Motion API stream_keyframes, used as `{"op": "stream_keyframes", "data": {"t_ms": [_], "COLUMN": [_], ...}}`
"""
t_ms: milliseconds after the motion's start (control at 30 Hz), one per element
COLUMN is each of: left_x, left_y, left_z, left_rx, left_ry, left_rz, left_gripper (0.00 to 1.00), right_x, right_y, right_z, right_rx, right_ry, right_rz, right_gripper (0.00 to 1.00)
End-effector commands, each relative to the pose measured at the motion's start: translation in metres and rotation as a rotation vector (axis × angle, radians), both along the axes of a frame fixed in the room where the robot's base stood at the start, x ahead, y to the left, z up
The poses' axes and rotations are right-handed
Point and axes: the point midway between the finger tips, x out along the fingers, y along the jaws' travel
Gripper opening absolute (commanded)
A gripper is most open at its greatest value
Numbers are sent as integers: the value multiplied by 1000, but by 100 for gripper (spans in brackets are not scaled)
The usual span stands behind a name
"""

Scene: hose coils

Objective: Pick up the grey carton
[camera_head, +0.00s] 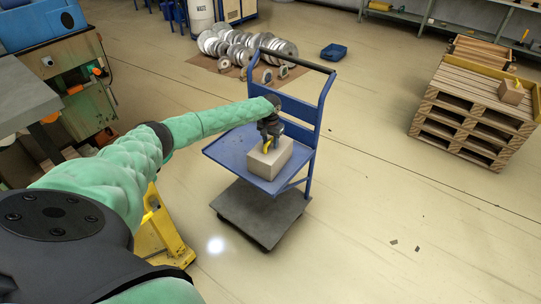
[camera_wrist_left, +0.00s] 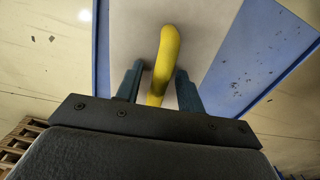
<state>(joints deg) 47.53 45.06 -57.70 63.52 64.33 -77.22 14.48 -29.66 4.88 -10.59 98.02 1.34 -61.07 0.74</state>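The grey carton (camera_head: 271,164) sits on the upper blue shelf of a trolley in the head view. It also fills the top middle of the left wrist view (camera_wrist_left: 214,30), with a yellow handle (camera_wrist_left: 164,62) standing up from it. My left gripper (camera_head: 268,140) reaches down over the carton's top. In the left wrist view its two fingers (camera_wrist_left: 160,86) are apart, one on each side of the yellow handle. A gap shows between the left finger and the handle; the right finger looks close to it, and I cannot tell if it touches. My right gripper is in neither view.
The blue trolley (camera_head: 222,154) has a dark lower deck and a tall push handle behind the carton. Stacked pallets (camera_head: 470,120) stand at the right, with a small box on top.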

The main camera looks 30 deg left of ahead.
Motion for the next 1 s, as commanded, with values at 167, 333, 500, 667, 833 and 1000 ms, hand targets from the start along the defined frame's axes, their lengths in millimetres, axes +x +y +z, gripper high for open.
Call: {"op": "stream_keyframes", "data": {"t_ms": [167,333,500,667,833,1000], "left_x": [0,0,0,0,0,0], "left_y": [0,0,0,0,0,0], "left_z": [0,0,0,0,0,0], "left_rx": [0,0,0,0,0,0], "left_ry": [0,0,0,0,0,0], "left_rz": [0,0,0,0,0,0], "left_gripper": [32,0,0,0,0,0], "right_x": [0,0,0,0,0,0], "right_y": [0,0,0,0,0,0], "right_z": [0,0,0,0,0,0], "right_rx": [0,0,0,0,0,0], "right_ry": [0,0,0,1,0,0], "right_rz": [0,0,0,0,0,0], "right_gripper": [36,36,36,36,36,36]}}
